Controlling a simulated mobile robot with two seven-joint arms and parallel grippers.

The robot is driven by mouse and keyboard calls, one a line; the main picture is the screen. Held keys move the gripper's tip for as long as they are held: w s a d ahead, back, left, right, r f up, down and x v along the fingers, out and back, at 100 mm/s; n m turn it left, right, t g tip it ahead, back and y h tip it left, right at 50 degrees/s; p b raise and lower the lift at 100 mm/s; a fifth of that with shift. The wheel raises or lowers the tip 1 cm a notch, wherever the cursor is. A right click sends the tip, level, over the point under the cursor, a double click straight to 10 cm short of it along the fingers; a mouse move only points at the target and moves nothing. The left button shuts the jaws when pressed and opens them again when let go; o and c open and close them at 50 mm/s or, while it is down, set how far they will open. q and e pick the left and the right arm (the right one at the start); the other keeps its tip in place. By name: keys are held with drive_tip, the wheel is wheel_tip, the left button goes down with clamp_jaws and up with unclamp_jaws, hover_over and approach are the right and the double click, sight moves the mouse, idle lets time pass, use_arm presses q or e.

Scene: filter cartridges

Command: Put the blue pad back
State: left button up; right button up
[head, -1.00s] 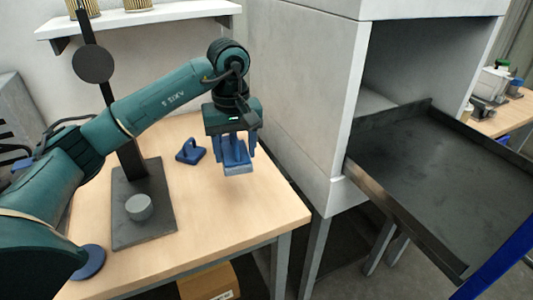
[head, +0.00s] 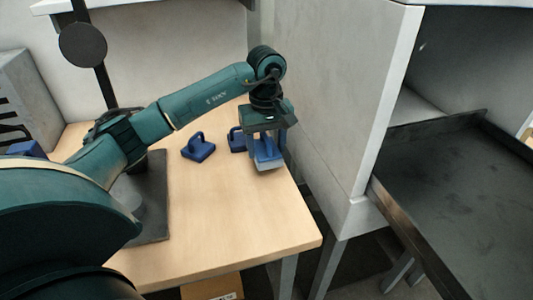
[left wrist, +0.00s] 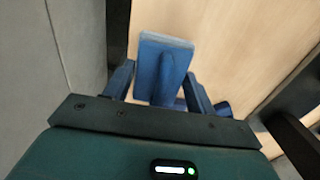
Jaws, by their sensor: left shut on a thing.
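My left gripper (head: 266,152) is shut on a blue pad (head: 267,160) with a pale grey layer along its lower edge. It is at the right side of the wooden table, near the grey cabinet wall. In the left wrist view the held blue pad (left wrist: 160,62) sits between the two fingers. I cannot tell whether its underside touches the table. Two more blue handled pieces, one left (head: 198,148) and one just behind the gripper (head: 237,139), rest on the table. My right gripper is not in view.
The wooden table (head: 225,225) is clear in front of the pads. A dark stand with a base plate (head: 155,215) is at left, partly behind my arm. The grey cabinet (head: 335,100) rises at right, with a dark tray (head: 460,190) sticking out.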

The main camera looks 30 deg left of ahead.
sight(266, 154)
use_arm(q)
drive_tip(key=shift+f, duration=1.55)
drive_tip(key=o, duration=1)
wheel_tip(266, 154, up, 12)
drive_tip(key=shift+r, duration=0.15)
